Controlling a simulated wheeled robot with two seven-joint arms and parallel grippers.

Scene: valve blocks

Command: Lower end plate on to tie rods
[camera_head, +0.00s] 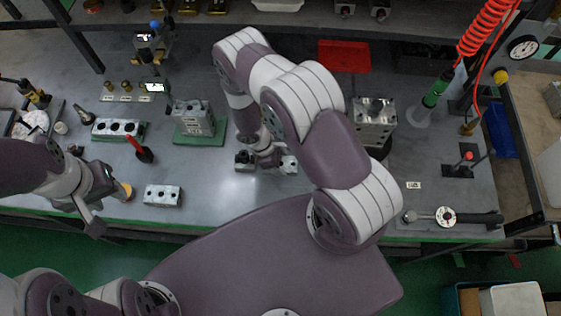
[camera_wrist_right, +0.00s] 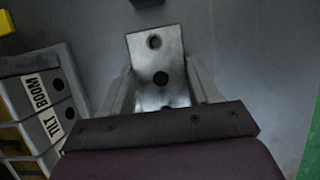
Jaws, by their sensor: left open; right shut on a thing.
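My right gripper (camera_head: 268,157) is shut on a metal end plate (camera_head: 288,165) with holes. The wrist fingers partly hide the plate in the head view. In the right wrist view the plate (camera_wrist_right: 148,60) stands between the two fingers (camera_wrist_right: 163,88), with two dark holes showing. The valve block stack (camera_head: 193,118) stands on a green mat to the left of the right gripper. In the wrist view the stack (camera_wrist_right: 38,105) shows labels reading TILT and BOOM at the left, apart from the plate. I cannot make out the tie rods. My left gripper (camera_head: 96,212) is open and empty near the front edge.
A metal block with holes (camera_head: 163,196) lies at the table's front. Another holed block (camera_head: 118,128) and a red-handled tool (camera_head: 141,150) are at the left. A large metal block (camera_head: 374,122) stands right of my right arm. A red tray (camera_head: 344,56) is behind.

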